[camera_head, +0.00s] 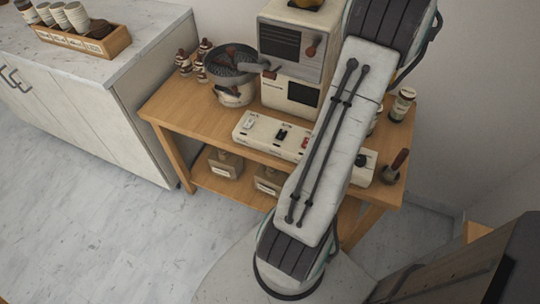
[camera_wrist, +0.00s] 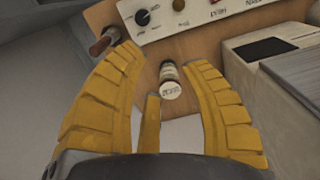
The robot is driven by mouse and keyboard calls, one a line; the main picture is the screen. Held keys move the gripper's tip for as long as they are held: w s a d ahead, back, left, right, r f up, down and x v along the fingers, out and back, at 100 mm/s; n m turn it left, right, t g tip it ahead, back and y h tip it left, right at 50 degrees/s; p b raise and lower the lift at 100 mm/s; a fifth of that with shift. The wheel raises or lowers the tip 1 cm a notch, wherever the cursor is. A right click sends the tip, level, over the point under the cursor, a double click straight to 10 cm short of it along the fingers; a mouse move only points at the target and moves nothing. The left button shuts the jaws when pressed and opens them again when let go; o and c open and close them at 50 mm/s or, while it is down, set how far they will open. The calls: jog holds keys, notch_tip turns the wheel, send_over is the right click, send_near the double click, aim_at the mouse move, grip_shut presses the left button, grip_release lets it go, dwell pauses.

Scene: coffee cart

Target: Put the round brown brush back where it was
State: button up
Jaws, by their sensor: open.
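A brown-handled object with a dark base, possibly the round brown brush (camera_head: 397,165), stands at the right end of the wooden table. Its brown handle also shows at upper left in the wrist view (camera_wrist: 105,40), just outside one finger. My gripper (camera_wrist: 167,57) is open, with its yellow fingers spread. A small jar with a pale, lettered end (camera_wrist: 170,88) shows between the fingers; I cannot tell how far below them it is.
The white control panel (camera_head: 262,134) runs along the table's front edge. The coffee machine (camera_head: 292,52) stands behind it. A grey pot (camera_head: 232,90) and several brown-topped items (camera_head: 184,62) are at left. My arm covers the table's right middle.

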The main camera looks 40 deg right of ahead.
jog(key=w+a+r+n+h, duration=0.1)
jog(key=w+a+r+n, duration=0.2)
jog(key=a, duration=0.5)
jog(key=w+a+r+n+t, duration=0.1)
jog(key=w+a+n, duration=0.1)
jog(key=w+a, duration=0.5)
jog(key=w+a+r+n+h, duration=0.1)
jog(key=w+a+r+n, duration=0.15)
jog(key=a, duration=0.65)
jog(key=s+a+f+n+t, duration=0.1)
jog(key=s+a+f+n, duration=0.1)
jog(key=a, duration=0.6)
jog(key=s+a+f+n+t+y, duration=0.1)
jog(key=s+a+n+t, duration=0.1)
jog(key=a+n, duration=0.3)
jog(key=s+a, duration=0.1)
jog(key=a, duration=0.3)
jog(key=shift+s+a+f, duration=0.3)
jog(key=shift+s+f, duration=0.05)
jog(key=shift+f, duration=0.05)
